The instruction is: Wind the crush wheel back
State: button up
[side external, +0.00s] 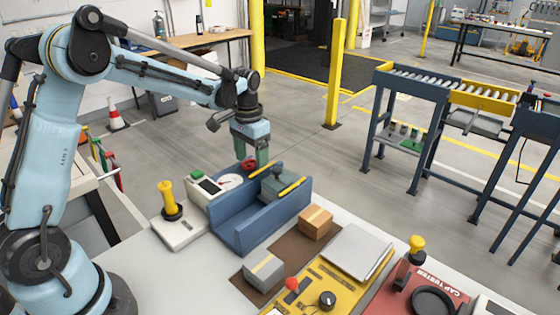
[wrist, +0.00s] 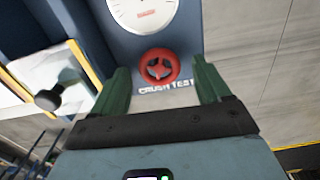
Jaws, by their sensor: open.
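The red crush wheel (side external: 248,164) sits at the back of the blue crush tester (side external: 240,238). In the wrist view the wheel (wrist: 159,66) is a red ring with spokes, above the "CRUSH TEST" lettering. My gripper (side external: 251,158) points down at the wheel; its two green fingers are open. In the wrist view the gripper (wrist: 161,72) has one finger on each side of the wheel, with gaps visible between. I cannot tell the wheel's depth relative to the fingertips. A white dial gauge (wrist: 144,10) is beyond the wheel; its needle is not clear.
A grey block (side external: 279,186) with a dark knob sits in the tester. Left is a yellow-handled device (side external: 168,200). Two boxes, a cardboard one (side external: 315,222) and a grey one (side external: 263,270), lie in front. A yellow panel (side external: 325,290) and red cap tester (side external: 415,290) stand right.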

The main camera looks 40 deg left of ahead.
jog(key=shift+f, duration=0.3)
jog(key=c, duration=1)
jog(key=shift+c, duration=0.2)
jog(key=shift+n, duration=0.3)
jog(key=n, duration=0.6)
jog(key=shift+a+n, duration=0.1)
jog(key=shift+n, duration=0.2)
jog(key=n, duration=0.5)
jog(key=shift+s+n, duration=0.1)
jog(key=shift+n, duration=0.3)
